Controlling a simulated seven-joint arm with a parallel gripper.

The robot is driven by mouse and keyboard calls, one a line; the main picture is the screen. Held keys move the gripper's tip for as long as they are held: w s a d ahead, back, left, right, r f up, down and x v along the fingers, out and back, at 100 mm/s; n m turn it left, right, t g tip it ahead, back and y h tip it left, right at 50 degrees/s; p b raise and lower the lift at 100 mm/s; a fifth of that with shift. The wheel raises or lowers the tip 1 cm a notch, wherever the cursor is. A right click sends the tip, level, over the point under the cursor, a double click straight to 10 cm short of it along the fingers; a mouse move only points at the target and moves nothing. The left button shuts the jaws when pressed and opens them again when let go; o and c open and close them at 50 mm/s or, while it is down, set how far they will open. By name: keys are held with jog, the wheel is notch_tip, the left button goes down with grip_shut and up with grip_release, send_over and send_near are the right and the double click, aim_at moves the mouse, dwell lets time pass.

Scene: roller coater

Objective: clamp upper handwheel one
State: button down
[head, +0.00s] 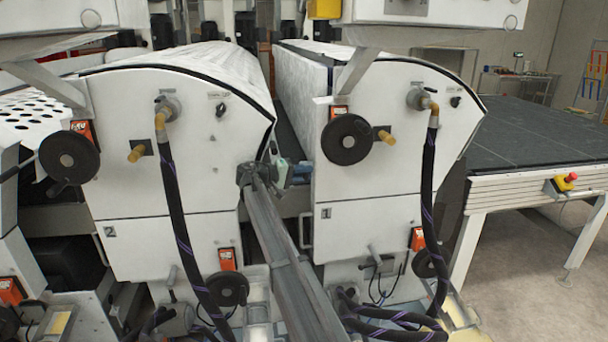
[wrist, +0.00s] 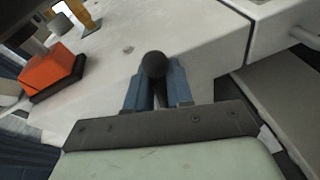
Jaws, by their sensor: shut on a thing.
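The upper handwheel of unit one (head: 346,139) is a black disc on the white panel marked 1. An orange counter box (head: 338,112) sits just above it and also shows in the wrist view (wrist: 52,75). My gripper (head: 302,172) is at the left edge of this panel, left of and below the handwheel. In the wrist view, the blue fingers of my gripper (wrist: 155,82) are shut around a dark ball-ended knob (wrist: 153,63) in front of the white panel. This knob is not clearly visible in the head view, and I cannot tell its exact attachment.
The panel marked 2 (head: 150,215), with its own handwheel (head: 69,156), stands left across a narrow gap. A black hose (head: 428,190) and yellow-brown fittings project from panel one. A lower handwheel (head: 428,263) and looped hoses lie below. A dark conveyor table (head: 540,135) is at right.

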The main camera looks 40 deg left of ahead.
jog(key=c, duration=1.1)
grip_release()
jog(key=shift+s, duration=0.1)
jog(key=v, duration=1.3)
jog(key=shift+s+a, duration=0.2)
jog(key=shift+s, duration=0.05)
